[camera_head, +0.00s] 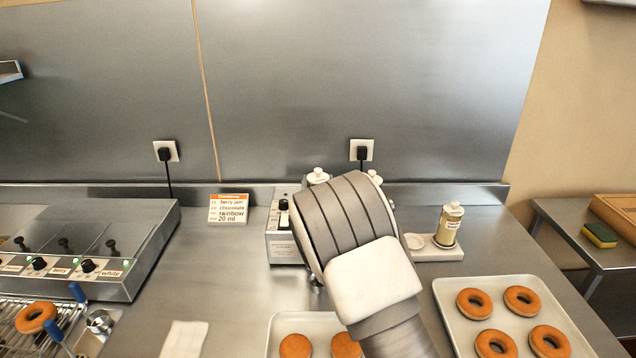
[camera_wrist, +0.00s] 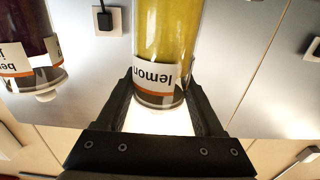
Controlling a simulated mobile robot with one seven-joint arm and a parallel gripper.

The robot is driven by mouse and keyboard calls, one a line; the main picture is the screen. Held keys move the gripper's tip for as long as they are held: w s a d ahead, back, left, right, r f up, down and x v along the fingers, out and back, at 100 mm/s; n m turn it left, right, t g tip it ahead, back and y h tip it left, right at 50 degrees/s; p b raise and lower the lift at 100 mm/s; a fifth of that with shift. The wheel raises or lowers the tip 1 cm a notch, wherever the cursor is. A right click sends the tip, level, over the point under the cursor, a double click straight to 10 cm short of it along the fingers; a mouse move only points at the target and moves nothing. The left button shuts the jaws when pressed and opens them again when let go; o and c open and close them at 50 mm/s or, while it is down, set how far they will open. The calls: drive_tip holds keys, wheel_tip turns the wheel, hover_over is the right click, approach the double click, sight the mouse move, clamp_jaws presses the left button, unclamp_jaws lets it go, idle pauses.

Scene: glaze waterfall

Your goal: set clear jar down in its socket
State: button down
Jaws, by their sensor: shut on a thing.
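My gripper (camera_wrist: 159,98) is shut on a clear-walled jar (camera_wrist: 168,40) with yellow filling and a label reading "lemon", upside down in the wrist view. Its fingers lie on both sides of the labelled end. In the head view my arm hides the gripper and most of what it holds. A white holder (camera_head: 450,254) stands on the counter right of my arm. It has an empty round socket (camera_head: 415,241) on its left, and a white-capped jar (camera_head: 448,226) stands on its right side.
A dark jar (camera_wrist: 28,45) shows beside the held jar in the wrist view. A white cap (camera_head: 318,175) shows behind my arm, near a switch box (camera_head: 283,240). A doughnut tray (camera_head: 450,310) lies at front right; a steel warmer (camera_head: 130,285) stands left.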

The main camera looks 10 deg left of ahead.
drive_tip(key=shift+f+b, duration=0.2)
drive_tip(key=shift+b, duration=0.1)
drive_tip(key=shift+c, duration=0.3)
unclamp_jaws()
drive_tip(key=shift+o, duration=0.3)
drive_tip(key=shift+f, duration=0.1)
drive_tip(key=shift+s, duration=0.1)
